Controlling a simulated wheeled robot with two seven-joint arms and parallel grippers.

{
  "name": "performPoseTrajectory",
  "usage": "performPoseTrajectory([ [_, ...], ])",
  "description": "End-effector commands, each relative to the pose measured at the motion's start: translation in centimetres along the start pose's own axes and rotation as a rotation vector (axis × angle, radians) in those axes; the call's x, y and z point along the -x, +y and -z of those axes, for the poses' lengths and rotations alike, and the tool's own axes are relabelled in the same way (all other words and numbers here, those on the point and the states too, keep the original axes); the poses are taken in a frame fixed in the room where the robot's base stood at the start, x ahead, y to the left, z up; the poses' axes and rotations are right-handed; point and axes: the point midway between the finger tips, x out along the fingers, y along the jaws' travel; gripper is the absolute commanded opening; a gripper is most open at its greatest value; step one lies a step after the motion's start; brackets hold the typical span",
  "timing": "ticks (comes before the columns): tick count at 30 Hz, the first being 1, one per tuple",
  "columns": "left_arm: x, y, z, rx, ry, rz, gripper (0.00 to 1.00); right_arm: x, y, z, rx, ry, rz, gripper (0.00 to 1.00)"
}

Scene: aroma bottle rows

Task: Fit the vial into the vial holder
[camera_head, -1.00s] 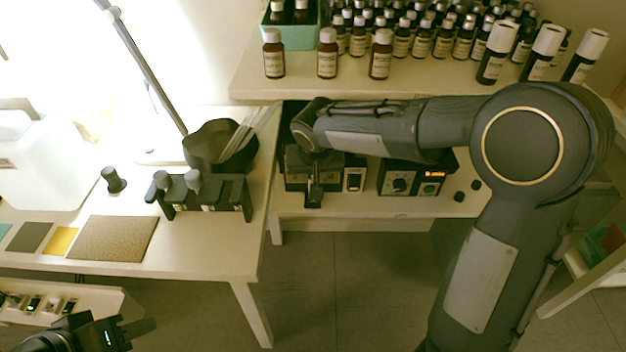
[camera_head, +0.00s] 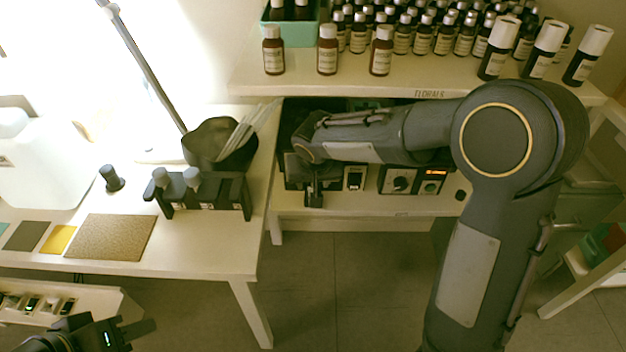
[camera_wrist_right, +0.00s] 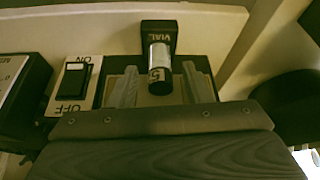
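In the right wrist view, a small silver vial (camera_wrist_right: 161,57) with a dark end marked "5" stands at a black holder block labelled VIAL (camera_wrist_right: 158,30). The two grey fingers of my right gripper (camera_wrist_right: 160,86) are apart, one on each side of the vial, with gaps between. I cannot tell how deep the vial sits in the holder. In the head view, my right gripper (camera_head: 313,190) is at the low shelf, largely hidden by its own wrist. My left gripper (camera_head: 138,328) is at the bottom left, far from the vial; its opening is unclear.
A switch marked ON/OFF (camera_wrist_right: 75,82) is left of the gripper. Boxes with dials (camera_head: 398,180) stand on the low shelf. The upper shelf (camera_head: 340,82) with several bottles is above the right arm. A rack with grey-capped pieces (camera_head: 210,195) stands on the left table.

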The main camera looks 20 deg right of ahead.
Motion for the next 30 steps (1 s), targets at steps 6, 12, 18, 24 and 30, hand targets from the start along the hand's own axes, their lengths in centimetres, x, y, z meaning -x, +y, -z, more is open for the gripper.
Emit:
performPoseTrajectory([
  [6,0.4,0.2,0.2,0.000,0.000,0.000,0.36,0.6,0.0,0.2,0.000,0.001,0.001,0.44],
  [12,0.8,0.4,0.4,0.000,0.000,0.000,0.36,4.1,-0.1,0.2,0.000,0.005,0.004,0.44],
  [18,1.4,0.7,0.7,0.000,0.000,0.000,0.36,8.5,-0.1,0.3,-0.001,0.004,0.003,0.44],
  [24,1.8,0.8,0.9,0.000,0.000,0.000,0.36,11.4,-0.1,0.2,0.001,0.002,0.001,0.44],
  [30,1.8,0.8,0.9,0.000,0.000,0.000,0.36,12.3,0.0,0.1,0.001,0.000,-0.001,0.44],
])
